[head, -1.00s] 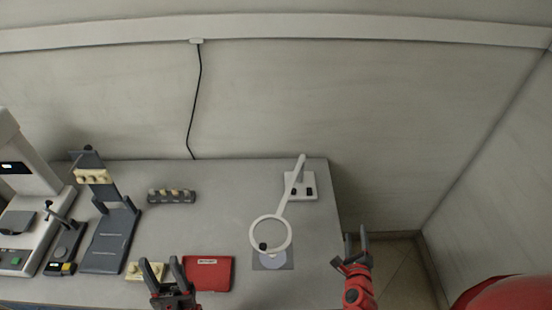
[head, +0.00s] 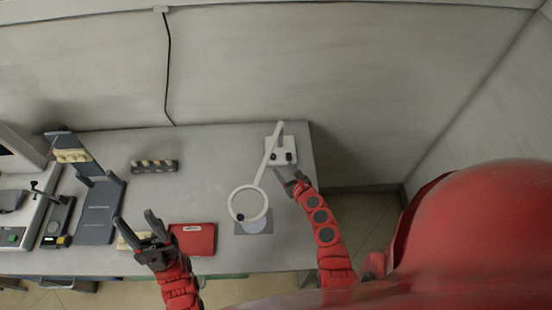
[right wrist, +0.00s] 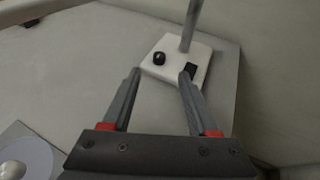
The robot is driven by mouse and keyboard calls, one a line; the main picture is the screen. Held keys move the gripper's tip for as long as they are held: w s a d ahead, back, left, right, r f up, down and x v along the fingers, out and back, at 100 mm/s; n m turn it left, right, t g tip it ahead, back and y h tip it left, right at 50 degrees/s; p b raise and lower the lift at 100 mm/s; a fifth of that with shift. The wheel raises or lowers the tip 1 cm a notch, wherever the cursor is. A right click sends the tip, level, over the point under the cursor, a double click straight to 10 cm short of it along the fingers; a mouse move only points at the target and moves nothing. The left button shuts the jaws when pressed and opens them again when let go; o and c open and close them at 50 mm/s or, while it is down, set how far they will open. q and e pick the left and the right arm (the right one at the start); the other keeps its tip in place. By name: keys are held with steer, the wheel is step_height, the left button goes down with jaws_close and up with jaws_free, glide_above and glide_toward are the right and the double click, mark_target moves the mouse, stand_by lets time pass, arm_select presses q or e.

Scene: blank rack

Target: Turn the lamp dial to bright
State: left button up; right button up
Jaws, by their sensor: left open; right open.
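The white magnifier lamp stands at the back right of the table in the head view. Its base (head: 282,146) carries two dark controls, and its arm leads down to a ring head (head: 249,204). In the right wrist view, the base (right wrist: 176,62) shows a round black dial (right wrist: 159,58) at left and a dark square control (right wrist: 191,69) at right. My right gripper (head: 288,174) is open and empty just in front of the base; its fingers also show in the right wrist view (right wrist: 161,82). My left gripper (head: 137,226) is open and empty near the table's front edge.
A red case (head: 193,239) lies beside my left gripper. A grey mat with a pale disc (head: 256,227) lies under the ring. A dark stand (head: 97,212) and a microscope-like device (head: 20,215) are at left. A small rack (head: 154,166) stands at the back.

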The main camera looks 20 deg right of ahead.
mark_target(274, 157)
steer(key=b+x, duration=0.2)
steer(key=x, duration=0.5)
steer(key=shift+w+f, duration=0.1)
steer(key=shift+f, duration=0.05)
steer(key=shift+w+a, duration=0.1)
steer(key=shift+w, duration=0.2)
steer(key=shift+c, duration=0.2)
jaws_close()
